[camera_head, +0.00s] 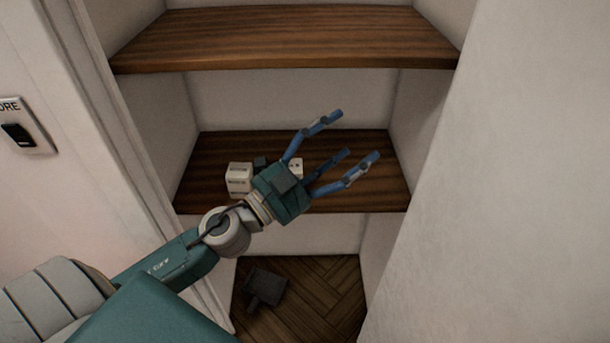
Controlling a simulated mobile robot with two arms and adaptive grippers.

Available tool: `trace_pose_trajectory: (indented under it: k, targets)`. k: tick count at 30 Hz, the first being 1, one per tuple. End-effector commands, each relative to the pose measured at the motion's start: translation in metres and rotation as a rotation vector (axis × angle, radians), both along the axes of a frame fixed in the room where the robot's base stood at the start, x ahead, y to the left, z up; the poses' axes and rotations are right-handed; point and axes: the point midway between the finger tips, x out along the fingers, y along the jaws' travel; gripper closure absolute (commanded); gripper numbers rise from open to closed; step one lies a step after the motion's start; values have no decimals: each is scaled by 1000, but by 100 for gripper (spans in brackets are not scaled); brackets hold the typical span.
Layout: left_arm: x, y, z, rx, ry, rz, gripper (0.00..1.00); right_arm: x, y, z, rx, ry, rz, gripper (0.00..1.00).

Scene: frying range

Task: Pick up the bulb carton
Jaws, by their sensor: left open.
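My left gripper (350,140) reaches in from the left over the middle shelf (360,190), with its blue fingers spread and nothing between them. A small white carton (238,177) with dark print stands on that shelf, left of the gripper's palm. A second white box (296,166) with dark marks shows in part behind the gripper. I cannot read the print, so I cannot tell which one is the bulb carton. My right gripper is not in view.
An upper wooden shelf (290,38) hangs above, bare where it shows. Walls close in the shelves on both sides. A small dark thing (260,162) is by the white carton. A dark object (266,286) lies on the floor below. A switch (20,135) is on the left wall.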

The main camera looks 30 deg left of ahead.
Motion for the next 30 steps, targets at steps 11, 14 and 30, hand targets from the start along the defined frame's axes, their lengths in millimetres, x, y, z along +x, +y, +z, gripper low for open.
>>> trace_pose_trajectory:
  k: [11,14,30]
  targets:
    - [-54,14,-141,1091,340,-575,21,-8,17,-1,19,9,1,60]
    - [-57,87,-163,1304,554,-523,21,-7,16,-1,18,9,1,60]
    - [-28,184,-156,1498,832,-370,21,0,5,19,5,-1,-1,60]
